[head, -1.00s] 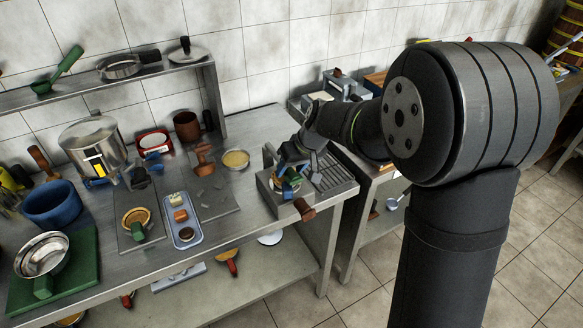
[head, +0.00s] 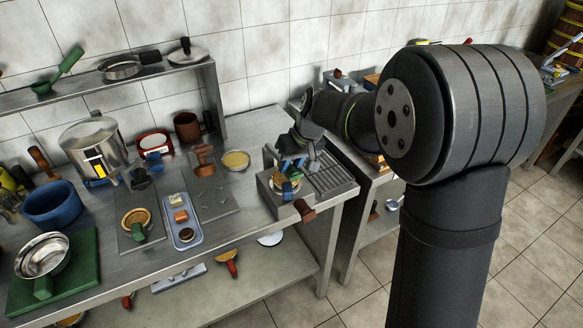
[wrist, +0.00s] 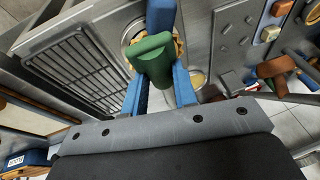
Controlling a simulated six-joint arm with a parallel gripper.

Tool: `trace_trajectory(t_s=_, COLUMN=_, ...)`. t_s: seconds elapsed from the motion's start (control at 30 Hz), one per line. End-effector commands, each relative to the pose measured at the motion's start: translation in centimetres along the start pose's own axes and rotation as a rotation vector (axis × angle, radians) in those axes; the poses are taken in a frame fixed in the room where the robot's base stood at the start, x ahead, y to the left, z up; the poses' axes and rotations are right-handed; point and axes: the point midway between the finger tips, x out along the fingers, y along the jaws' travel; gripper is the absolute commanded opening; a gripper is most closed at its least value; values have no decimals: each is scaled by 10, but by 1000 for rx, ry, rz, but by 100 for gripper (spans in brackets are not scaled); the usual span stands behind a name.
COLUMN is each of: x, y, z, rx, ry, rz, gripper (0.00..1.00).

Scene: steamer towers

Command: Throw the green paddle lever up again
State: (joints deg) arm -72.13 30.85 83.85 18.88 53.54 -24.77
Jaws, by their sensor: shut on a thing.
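The green paddle lever (wrist: 153,62) stands between the blue fingers of my gripper (wrist: 158,88) in the wrist view. My gripper is shut on it. In the head view my gripper (head: 290,163) is over the left part of a grey metal unit (head: 268,198) at the right end of the bench. The lever is mostly hidden there by the fingers. A round tan-filled dish (head: 284,186) sits on the unit below the fingers.
A slatted grille (head: 330,178) lies to the right of the gripper, and a brown handle (head: 304,210) sticks out in front. A grey plate with a brown lever (head: 203,160), a bowl of yellow contents (head: 236,160) and a blue tray (head: 187,243) stand to the left.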

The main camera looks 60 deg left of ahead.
Motion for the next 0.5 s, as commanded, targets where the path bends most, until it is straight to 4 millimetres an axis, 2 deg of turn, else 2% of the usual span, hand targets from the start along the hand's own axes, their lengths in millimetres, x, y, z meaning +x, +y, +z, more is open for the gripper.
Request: trace_trajectory(t_s=0.5, x=-40, y=-10, z=-38, rx=66, ry=-370, rz=30, gripper=0)
